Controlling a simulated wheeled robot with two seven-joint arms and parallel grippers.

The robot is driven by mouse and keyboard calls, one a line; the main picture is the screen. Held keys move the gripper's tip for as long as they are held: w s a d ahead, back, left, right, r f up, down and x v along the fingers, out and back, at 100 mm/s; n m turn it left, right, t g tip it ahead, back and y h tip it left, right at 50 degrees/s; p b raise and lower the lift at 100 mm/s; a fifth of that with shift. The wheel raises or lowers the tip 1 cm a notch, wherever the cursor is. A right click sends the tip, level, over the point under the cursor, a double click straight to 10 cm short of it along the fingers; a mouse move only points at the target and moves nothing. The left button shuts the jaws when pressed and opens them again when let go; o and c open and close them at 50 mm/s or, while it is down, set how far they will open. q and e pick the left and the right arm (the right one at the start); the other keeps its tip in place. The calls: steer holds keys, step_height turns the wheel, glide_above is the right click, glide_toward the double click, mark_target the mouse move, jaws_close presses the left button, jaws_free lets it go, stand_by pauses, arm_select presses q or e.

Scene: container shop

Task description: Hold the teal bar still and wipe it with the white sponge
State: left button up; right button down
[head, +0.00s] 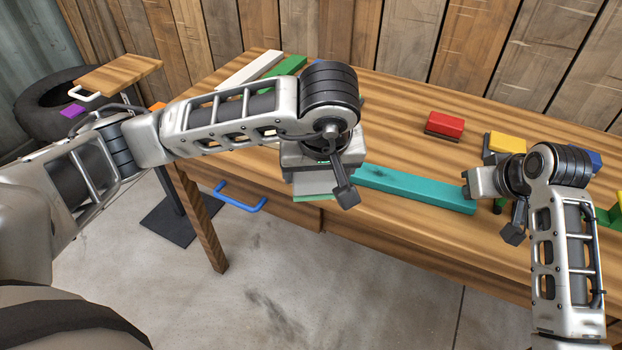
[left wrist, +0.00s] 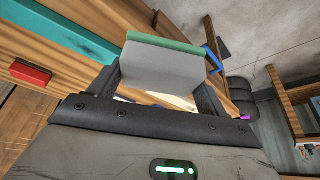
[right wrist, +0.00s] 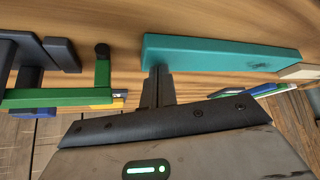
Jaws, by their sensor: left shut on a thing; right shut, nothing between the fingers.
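The teal bar (head: 415,189) lies on the wooden table, and its left part is hidden behind my left gripper in the head view. It also shows in the right wrist view (right wrist: 205,52), with a dark mark near its right part. The white sponge (left wrist: 165,72), with a green layer on one face, is between the fingers of my left gripper (left wrist: 160,85), to the left of the bar. In the head view the sponge (head: 313,184) appears over the table's front edge. My right gripper (right wrist: 158,72) is shut and empty, its tips close against the bar's end; contact is unclear.
A red block (head: 444,125), a yellow block (head: 507,142) and a blue block (head: 590,160) stand behind and right of the bar. A green bar (head: 287,66) and a white bar (head: 248,69) lie at the back left.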

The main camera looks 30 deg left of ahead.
arm_select(q)
steer(key=w+d+r+n+g+h, duration=0.1)
steer(key=w+d+n+g, duration=0.3)
steer(key=n, duration=1.1)
steer(key=w+d+r+n+g+h, duration=0.15)
steer(key=w+n+g, duration=0.45)
steer(key=n, duration=0.9)
steer(key=shift+w+d+f+n+t+h, duration=0.55)
steer(key=shift+d+f+n+t+h, duration=0.35)
steer(key=shift+n, duration=2.05)
steer(key=shift+w+d+f+n+t+h, duration=0.6)
steer(key=shift+d+f+n+t, duration=0.45)
steer(key=shift+n, duration=1.85)
steer(key=shift+w+d+f+n+t+h, duration=0.5)
steer(key=shift+d+f+n+t+h, duration=0.45)
steer(key=shift+n, duration=2)
steer(key=shift+f, duration=0.85)
steer(key=shift+a, duration=0.1)
